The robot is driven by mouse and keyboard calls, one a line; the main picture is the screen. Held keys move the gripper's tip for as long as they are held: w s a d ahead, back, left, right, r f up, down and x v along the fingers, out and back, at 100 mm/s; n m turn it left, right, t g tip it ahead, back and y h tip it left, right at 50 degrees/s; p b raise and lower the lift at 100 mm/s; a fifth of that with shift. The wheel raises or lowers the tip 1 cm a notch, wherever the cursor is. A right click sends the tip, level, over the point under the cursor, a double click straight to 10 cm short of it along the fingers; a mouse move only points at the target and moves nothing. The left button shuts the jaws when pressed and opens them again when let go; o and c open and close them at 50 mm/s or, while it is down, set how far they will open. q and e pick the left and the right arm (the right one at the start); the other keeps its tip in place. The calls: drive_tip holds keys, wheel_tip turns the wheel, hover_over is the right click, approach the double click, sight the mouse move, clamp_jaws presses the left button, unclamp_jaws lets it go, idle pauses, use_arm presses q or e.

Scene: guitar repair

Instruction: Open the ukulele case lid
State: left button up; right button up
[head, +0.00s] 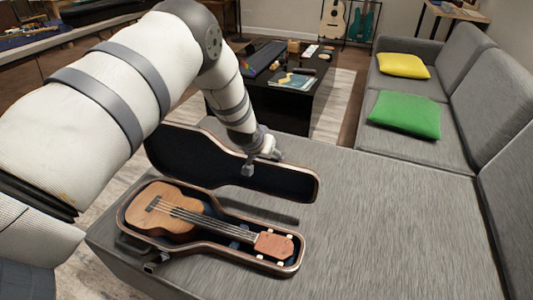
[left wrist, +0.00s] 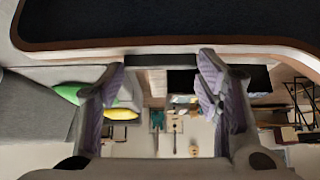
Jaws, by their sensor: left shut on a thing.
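The ukulele case (head: 127,222) lies on the grey sofa seat, with a brown ukulele (head: 180,207) in its base. Its lid (head: 200,165) is raised at the back, tilted up from the base with its dark lining facing the front. My left gripper (head: 261,164) is at the lid's upper rim, right of its middle, and shut on the lid. In the left wrist view the lid (left wrist: 180,22) fills the top, its edge at the fingertips of my left gripper (left wrist: 163,70). The exact contact is partly hidden. My right gripper is not in view.
The grey sofa (head: 400,225) has free room right of the case. Green (head: 404,114) and yellow (head: 403,65) cushions lie farther back. A black coffee table (head: 295,105) with small items stands behind the lid. Guitars (head: 332,22) hang on a stand at the back.

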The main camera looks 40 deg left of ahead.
use_arm(q)
drive_tip(key=shift+s+d+f, duration=0.1)
drive_tip(key=shift+d+f, duration=0.15)
drive_tip(key=o, duration=1.7)
drive_tip(key=shift+a, duration=0.1)
drive_tip(key=shift+s+r, duration=0.1)
drive_tip(key=shift+r, duration=0.15)
drive_tip(key=v, duration=1.1)
drive_tip(key=shift+s+r, duration=0.1)
drive_tip(key=shift+r, duration=0.05)
